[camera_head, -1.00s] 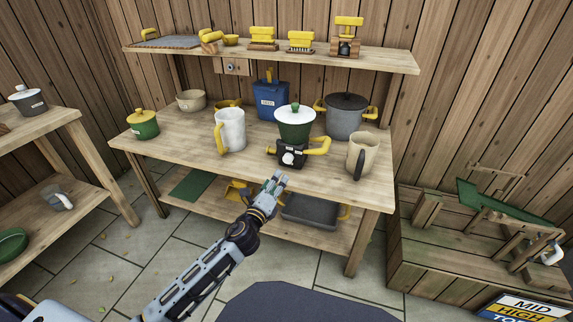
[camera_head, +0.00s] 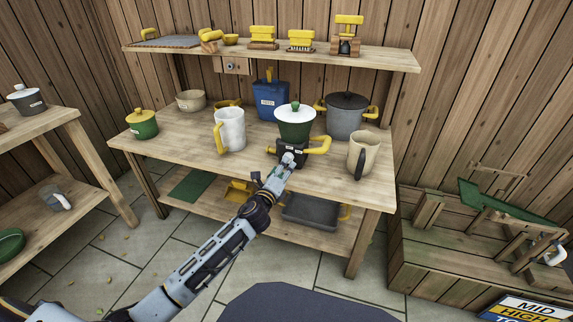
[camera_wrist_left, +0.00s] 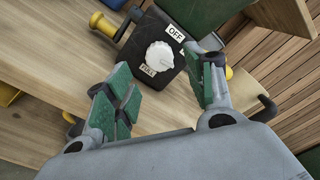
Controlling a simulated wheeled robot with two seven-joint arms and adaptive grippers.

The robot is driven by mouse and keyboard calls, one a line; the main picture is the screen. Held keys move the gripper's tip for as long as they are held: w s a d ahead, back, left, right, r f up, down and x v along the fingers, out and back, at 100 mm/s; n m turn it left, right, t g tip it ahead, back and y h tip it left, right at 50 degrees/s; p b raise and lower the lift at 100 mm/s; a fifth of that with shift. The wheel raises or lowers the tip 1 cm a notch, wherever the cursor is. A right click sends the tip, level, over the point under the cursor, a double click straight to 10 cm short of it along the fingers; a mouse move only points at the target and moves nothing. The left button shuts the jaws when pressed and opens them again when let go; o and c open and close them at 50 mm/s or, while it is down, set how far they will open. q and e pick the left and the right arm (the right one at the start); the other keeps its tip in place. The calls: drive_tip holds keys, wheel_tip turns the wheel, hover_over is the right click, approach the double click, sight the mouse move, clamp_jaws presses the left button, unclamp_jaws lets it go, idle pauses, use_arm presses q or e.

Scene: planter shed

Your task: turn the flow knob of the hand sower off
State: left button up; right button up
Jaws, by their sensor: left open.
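The hand sower (camera_head: 294,126) stands on the bench, with a green hopper, white lid and black base. Its white flow knob (camera_wrist_left: 159,56) is on the black front face, with an "OFF" label (camera_wrist_left: 176,34) at upper right and another label (camera_wrist_left: 148,70) at lower left whose text is hard to read. My left gripper (camera_head: 285,164) is just in front of the base and hides most of the knob in the head view. In the left wrist view its green-padded fingers (camera_wrist_left: 163,90) are open, and the knob lies between and beyond them, apart from the pads. My right gripper is not in view.
The sower's yellow handle (camera_head: 318,146) sticks out to its right. A white jug (camera_head: 231,129) stands to the left, a beige jug (camera_head: 362,153) to the right and a grey pot (camera_head: 345,117) behind. The front bench top has free room.

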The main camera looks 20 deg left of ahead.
use_arm(q)
drive_tip(key=shift+w, duration=1.05)
drive_tip(key=shift+w+d+b, duration=0.1)
drive_tip(key=shift+w+b, duration=0.2)
drive_tip(key=shift+w, duration=0.85)
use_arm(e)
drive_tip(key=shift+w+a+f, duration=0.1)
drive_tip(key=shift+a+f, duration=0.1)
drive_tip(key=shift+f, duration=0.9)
use_arm(q)
drive_tip(key=c, duration=1)
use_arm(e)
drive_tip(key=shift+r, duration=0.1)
